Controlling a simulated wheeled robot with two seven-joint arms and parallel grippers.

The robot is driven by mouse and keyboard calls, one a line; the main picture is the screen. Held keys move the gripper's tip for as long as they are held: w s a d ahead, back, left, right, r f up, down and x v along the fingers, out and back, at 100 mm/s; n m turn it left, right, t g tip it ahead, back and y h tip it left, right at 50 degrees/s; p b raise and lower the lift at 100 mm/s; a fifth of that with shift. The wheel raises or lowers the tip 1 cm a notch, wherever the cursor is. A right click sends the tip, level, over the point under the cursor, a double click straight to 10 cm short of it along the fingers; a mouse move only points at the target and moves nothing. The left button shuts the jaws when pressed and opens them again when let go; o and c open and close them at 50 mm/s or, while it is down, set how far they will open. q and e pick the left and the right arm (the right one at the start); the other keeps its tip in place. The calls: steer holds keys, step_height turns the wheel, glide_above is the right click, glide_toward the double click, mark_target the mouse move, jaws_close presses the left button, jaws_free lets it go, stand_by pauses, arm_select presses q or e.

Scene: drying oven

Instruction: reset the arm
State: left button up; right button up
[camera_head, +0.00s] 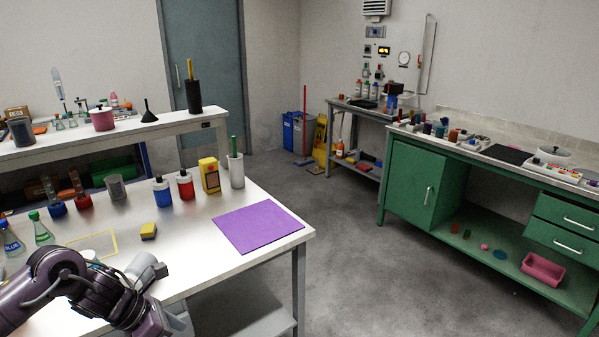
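My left arm (70,280) comes in from the lower left and is bent over the near edge of the white table (185,252). My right arm and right gripper are not in view.
Flasks (41,232) are close to my arm. The floor (400,270) at right is clear.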

arm_select(q)
steer(key=w+d+f+n+t, duration=0.1)
steer(key=w+f+n+t, duration=0.1)
steer(key=f+n, duration=0.9)
steer(key=w+d+f+n+t, duration=0.2)
steer(key=w+f+n, duration=0.1)
steer(key=f+n, duration=0.8)
steer(key=s+a+f+n+y, duration=0.15)
steer(key=s+f+n, duration=0.45)
steer(key=f, duration=0.6)
steer(key=s+f+n+g+y, duration=0.1)
steer(key=s+f+n, duration=0.5)
steer(key=s, duration=0.7)
steer(key=s+a+f+n+g+y, duration=0.1)
steer(key=s+f+n+g+y, duration=0.1)
steer(key=s+f+n, duration=0.4)
steer(key=s+f, duration=0.5)
steer(key=s, duration=0.2)
steer(key=shift+a+y, duration=0.25)
steer(key=shift+y, duration=0.1)
steer(key=s+f+n, duration=0.1)
steer(key=s, duration=0.3)
steer(key=s+f+n+g, duration=0.1)
steer(key=s, duration=0.3)
steer(key=s+d+f+n+g+y, duration=0.1)
steer(key=s, duration=0.3)
steer(key=shift+s+n, duration=0.35)
steer(key=shift+n, duration=0.05)
steer(key=shift+c, duration=0.3)
